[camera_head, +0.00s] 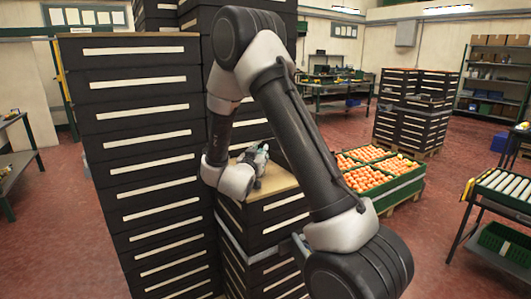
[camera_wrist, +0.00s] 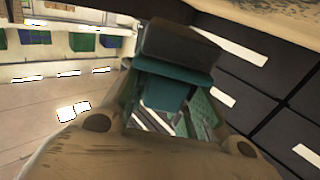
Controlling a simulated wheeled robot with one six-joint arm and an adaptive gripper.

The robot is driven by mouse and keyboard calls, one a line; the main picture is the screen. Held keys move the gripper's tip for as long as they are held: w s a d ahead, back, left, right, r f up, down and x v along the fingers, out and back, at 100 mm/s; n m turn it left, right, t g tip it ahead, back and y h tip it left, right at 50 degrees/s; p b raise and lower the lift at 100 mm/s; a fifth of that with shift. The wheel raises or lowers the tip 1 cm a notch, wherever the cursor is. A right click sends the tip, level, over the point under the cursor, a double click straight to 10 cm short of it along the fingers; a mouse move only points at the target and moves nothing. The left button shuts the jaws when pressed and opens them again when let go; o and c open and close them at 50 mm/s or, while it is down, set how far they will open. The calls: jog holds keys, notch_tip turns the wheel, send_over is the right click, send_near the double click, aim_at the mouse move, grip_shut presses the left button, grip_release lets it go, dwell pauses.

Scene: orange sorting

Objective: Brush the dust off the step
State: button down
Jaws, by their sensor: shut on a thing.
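The step appears to be the light wooden top (camera_head: 276,183) of the lower black drawer stack, between taller stacks. My gripper (camera_head: 262,153) is over its far part, small and partly hidden by my wrist. In the wrist view, a wooden edge with dark specks (camera_wrist: 285,14) crosses the top right; the specks may be dust. A dark grey block with a teal part (camera_wrist: 178,55) shows ahead of the wrist, apparently the brush in my shut gripper. The fingertips and bristles cannot be made out. I cannot tell whether the brush touches the wood.
A tall black drawer stack (camera_head: 140,150) stands close left of my wrist, with another behind. Green crates of oranges (camera_head: 392,193) stand on the right, near my arm. A roller conveyor (camera_head: 505,185) is at far right. Red floor between them is open.

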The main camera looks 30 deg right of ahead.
jog(key=shift+s+a+r, duration=0.1)
jog(key=shift+a+r, duration=0.1)
jog(key=shift+a, duration=1.8)
jog(key=shift+a+r, duration=0.15)
jog(key=shift+a, duration=1.85)
jog(key=shift+r, duration=3)
jog(key=shift+r, duration=1.5)
